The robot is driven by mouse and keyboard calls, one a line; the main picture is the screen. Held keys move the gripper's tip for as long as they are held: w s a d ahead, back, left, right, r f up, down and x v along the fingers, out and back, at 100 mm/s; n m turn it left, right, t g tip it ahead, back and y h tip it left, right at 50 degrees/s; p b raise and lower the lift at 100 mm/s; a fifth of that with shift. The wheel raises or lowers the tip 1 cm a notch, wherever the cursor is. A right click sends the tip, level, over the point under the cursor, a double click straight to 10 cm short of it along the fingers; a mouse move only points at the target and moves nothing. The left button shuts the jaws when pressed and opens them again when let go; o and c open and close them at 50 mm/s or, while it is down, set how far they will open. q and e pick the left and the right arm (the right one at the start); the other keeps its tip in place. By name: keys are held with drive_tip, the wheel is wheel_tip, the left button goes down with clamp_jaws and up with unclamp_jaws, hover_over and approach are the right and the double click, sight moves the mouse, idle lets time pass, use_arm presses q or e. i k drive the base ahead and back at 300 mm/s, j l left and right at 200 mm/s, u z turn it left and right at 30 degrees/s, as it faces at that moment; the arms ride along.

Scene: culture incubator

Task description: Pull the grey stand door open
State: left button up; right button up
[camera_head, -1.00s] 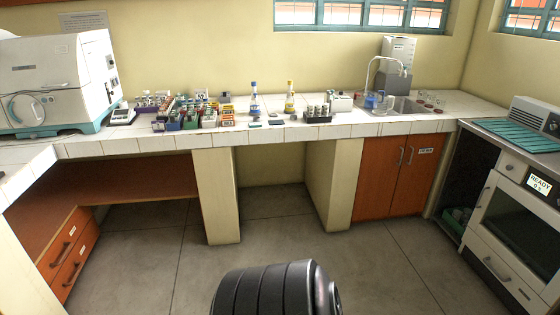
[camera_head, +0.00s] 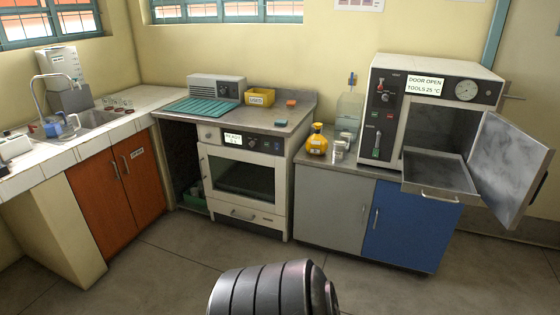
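The grey stand door (camera_head: 328,212) is the left door of a low stand, on the right side of the head view. It looks shut, flush beside the blue door (camera_head: 405,228). A thin upright handle (camera_head: 363,214) sits near its right edge. Neither of my grippers is in view.
A white oven-like unit (camera_head: 432,112) stands on the stand, its door (camera_head: 512,168) swung open to the right and a tray (camera_head: 438,178) jutting out. A yellow bottle (camera_head: 316,143) stands left of it. A white cabinet (camera_head: 243,190) adjoins. The floor in front is clear.

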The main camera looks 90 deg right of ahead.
sight(331, 208)
drive_tip(key=z, duration=3.15)
drive_tip(key=i+l, duration=0.15)
drive_tip(key=i, duration=0.65)
